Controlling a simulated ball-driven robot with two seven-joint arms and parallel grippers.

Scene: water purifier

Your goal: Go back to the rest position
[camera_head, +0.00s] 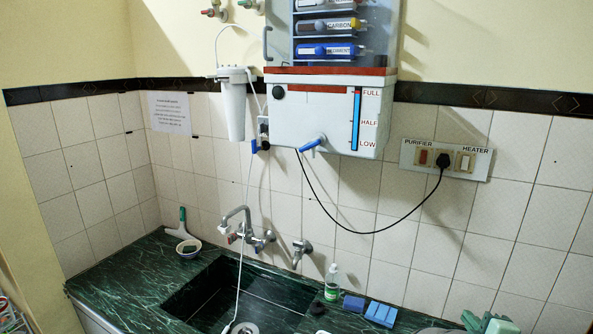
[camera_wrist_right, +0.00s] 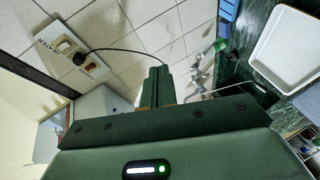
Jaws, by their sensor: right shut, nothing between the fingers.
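My right gripper (camera_head: 472,318) shows as a green piece at the bottom right edge of the head view, partly cut off, over the right end of the counter. In the right wrist view my right gripper (camera_wrist_right: 158,74) has its green fingers together, with nothing between them. My left gripper is in neither view. The water purifier (camera_head: 335,85) hangs on the tiled wall, with a blue-handled tap (camera_head: 312,145) at its front. The switch panel (camera_head: 445,160) is to its right, with a black plug in it.
The dark green counter (camera_head: 125,272) holds a sink (camera_head: 260,300) under wall taps (camera_head: 240,228). A soap bottle (camera_head: 332,283) and blue sponges (camera_head: 381,313) stand right of the sink. A white tray (camera_wrist_right: 288,52) shows in the wrist view. A black cable hangs below the purifier.

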